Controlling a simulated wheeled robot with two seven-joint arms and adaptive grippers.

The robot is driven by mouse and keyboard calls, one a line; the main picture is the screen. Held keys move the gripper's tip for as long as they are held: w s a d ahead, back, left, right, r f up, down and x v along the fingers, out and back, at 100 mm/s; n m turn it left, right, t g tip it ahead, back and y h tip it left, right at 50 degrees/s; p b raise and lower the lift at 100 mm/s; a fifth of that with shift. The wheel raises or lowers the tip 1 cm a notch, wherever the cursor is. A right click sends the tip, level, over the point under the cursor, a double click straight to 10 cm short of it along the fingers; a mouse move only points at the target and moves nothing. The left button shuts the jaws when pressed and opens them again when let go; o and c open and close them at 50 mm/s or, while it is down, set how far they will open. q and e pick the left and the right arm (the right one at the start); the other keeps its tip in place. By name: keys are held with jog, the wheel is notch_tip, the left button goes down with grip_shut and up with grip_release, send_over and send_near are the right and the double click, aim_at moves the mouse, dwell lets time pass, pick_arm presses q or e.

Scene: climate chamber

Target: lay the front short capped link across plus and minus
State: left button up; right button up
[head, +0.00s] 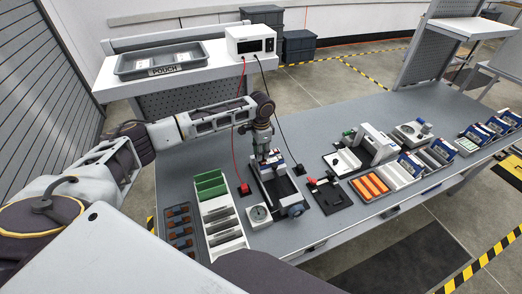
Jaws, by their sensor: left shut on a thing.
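My left gripper (264,157) points down over a grey and black clamp-like device (271,190) in the middle of the table. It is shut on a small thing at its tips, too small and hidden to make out. Several short dark pieces with brownish ends (180,222) lie in a row at the table's left front; these may be the capped links. I cannot make out plus and minus marks. My right gripper is not in view.
Red and black leads run from a white meter (250,42) to the table. Orange cells (371,186) and blue-grey units (411,164) fill the right.

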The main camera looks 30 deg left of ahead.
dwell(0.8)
pick_arm(q)
jog(key=shift+p, duration=0.65)
dwell(0.6)
jog(key=shift+f+p, duration=0.5)
jog(key=shift+p, duration=0.5)
dwell(1.2)
jog(key=shift+p, duration=0.55)
dwell(0.6)
dwell(0.4)
jog(key=o, duration=1.3)
jog(key=shift+c, duration=0.2)
